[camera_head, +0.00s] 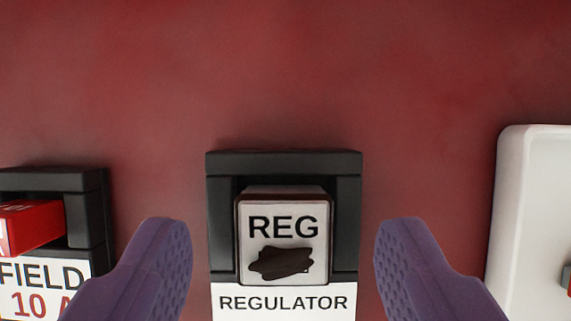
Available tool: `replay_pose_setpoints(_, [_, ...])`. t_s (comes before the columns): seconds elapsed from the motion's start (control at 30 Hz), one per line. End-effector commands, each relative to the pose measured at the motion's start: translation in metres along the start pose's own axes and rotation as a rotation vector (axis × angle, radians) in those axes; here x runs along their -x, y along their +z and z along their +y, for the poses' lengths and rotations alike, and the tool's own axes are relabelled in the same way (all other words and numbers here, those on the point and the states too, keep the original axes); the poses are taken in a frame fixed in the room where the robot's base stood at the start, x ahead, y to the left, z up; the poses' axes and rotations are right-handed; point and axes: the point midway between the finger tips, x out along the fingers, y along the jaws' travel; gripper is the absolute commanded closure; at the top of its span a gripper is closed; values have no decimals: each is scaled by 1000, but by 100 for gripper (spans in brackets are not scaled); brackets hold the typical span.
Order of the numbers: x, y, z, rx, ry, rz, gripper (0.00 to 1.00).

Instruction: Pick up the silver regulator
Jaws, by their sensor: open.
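The silver regulator (284,212) is a light grey block marked "REG" with a dark smudge on its face. It sits in a black holder (283,161) on the red panel, above a white label (283,302) reading "REGULATOR". My gripper (283,245) is open, with one purple finger to the left of the holder and one to the right. Both fingers are apart from the regulator in the picture, and nothing is between them but the regulator and its holder. How far the fingertips are from the panel is hard to tell.
A red block (32,226) sits in another black holder at the left, above a white label (45,283) reading "FIELD 10 A", partly behind the left finger. A white raised plate (535,215) stands at the right edge. The red panel (280,75) above is bare.

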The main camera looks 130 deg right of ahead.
Motion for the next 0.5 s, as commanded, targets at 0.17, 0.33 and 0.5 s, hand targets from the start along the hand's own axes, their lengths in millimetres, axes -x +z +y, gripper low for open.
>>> replay_pose_setpoints(0.17, [-22,1,0,0,0,-1,34])
replay_pose_setpoints(0.33, [-20,0,0,0,0,0,36])
replay_pose_setpoints(0.5, [-20,0,0,0,0,0,75])
